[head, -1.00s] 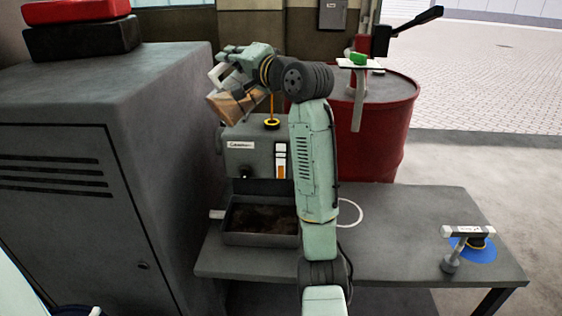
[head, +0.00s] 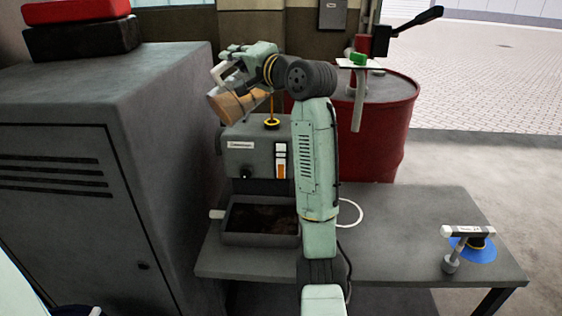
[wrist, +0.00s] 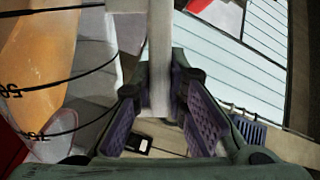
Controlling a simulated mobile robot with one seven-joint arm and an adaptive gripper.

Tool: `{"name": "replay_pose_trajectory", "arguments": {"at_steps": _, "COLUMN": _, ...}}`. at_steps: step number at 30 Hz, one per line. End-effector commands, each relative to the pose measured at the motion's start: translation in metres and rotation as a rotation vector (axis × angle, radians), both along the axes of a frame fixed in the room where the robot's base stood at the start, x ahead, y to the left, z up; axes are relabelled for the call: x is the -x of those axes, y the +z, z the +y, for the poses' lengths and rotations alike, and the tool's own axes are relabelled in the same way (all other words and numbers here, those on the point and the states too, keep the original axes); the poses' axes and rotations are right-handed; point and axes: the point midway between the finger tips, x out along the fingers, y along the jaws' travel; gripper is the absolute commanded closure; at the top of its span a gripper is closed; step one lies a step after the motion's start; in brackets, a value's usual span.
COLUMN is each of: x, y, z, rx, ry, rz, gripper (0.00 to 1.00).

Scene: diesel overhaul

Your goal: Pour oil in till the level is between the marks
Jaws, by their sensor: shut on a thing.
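A clear jug (head: 236,105) of amber oil is tilted above the grey engine box (head: 250,154). My gripper (head: 228,68) is shut on its pale handle. In the wrist view the handle (wrist: 160,55) runs between the fingers (wrist: 153,110), and the jug's marked wall with amber oil (wrist: 42,60) is at left. A thin amber line (head: 272,105), seemingly pouring oil, drops from the jug's right end to the yellow-ringed filler (head: 271,124). The sight gauge (head: 281,160) on the box front shows orange in its lower part. Its exact level against the dark marks is too small to tell.
A tray (head: 260,239) with dark contents sits in front of the box on the grey bench (head: 400,235). A tall cabinet (head: 90,200) stands close at left. A red drum (head: 385,130) is behind. A tool on a blue disc (head: 480,250) lies at right.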

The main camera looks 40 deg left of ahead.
Motion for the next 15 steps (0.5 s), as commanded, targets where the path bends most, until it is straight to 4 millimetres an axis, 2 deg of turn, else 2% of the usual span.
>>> {"name": "replay_pose_trajectory", "arguments": {"at_steps": 15, "x": -0.0044, "y": 0.0063, "z": -0.0022, "rx": -0.014, "ry": 0.000, "rz": 0.038, "gripper": 1.00}}
